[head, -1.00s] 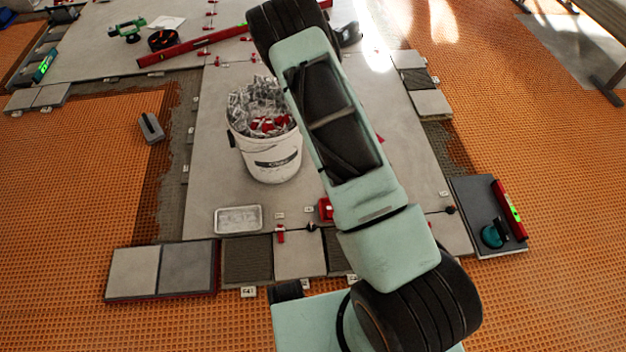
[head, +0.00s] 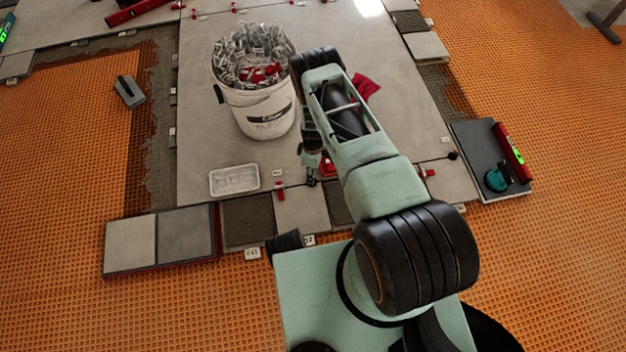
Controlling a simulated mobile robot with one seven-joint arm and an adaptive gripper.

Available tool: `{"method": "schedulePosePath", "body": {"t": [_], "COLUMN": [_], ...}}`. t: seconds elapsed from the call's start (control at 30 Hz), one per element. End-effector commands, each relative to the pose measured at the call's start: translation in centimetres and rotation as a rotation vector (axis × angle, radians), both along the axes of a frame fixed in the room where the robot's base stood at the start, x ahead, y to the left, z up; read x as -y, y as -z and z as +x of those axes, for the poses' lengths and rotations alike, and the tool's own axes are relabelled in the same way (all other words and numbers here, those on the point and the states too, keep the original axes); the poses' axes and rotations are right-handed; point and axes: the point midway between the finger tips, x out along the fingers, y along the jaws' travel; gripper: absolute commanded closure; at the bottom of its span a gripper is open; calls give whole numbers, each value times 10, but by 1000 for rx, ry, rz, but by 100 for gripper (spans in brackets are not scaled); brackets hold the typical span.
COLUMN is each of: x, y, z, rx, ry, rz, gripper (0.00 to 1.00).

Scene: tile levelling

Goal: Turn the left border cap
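Small red caps stand along the near joint of the big grey tile. The left one (head: 279,190) stands upright at the edge of the near border tiles, just right of the white tray. Another red cap (head: 428,172) is farther right, past my arm. My gripper (head: 312,178) hangs down beyond my forearm, just right of the left cap and apart from it in the picture. It is small, dark and partly hidden by my arm, so its finger opening is unclear. A red item (head: 327,166) shows beside it.
A white bucket (head: 262,112) full of clips stands behind the left cap. A white tray (head: 234,179) lies left of it. A red cloth (head: 366,87) lies behind my arm. A dark tile (head: 468,140) at right carries a red level (head: 509,152) and a teal tool (head: 498,178).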

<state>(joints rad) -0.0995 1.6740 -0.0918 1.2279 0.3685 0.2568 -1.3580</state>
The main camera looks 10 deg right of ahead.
Motion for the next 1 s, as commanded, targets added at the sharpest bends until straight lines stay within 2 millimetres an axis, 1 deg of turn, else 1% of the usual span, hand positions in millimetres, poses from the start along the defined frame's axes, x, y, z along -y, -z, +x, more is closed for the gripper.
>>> {"method": "schedulePosePath", "body": {"t": [0.03,0.1,0.2,0.3,0.47,0.73,1.0], "x": [0,0,0,0,0,0,0], "y": [16,29,44,55,61,61,61], "z": [-1,-1,0,0,1,0,0], "rx": [-1,0,0,0,1,1,1], "ry": [-2,-1,-1,-1,-1,0,0], "rz": [0,-1,-1,-1,0,0,0], "gripper": [60,60,60,60,60,60,90]}}
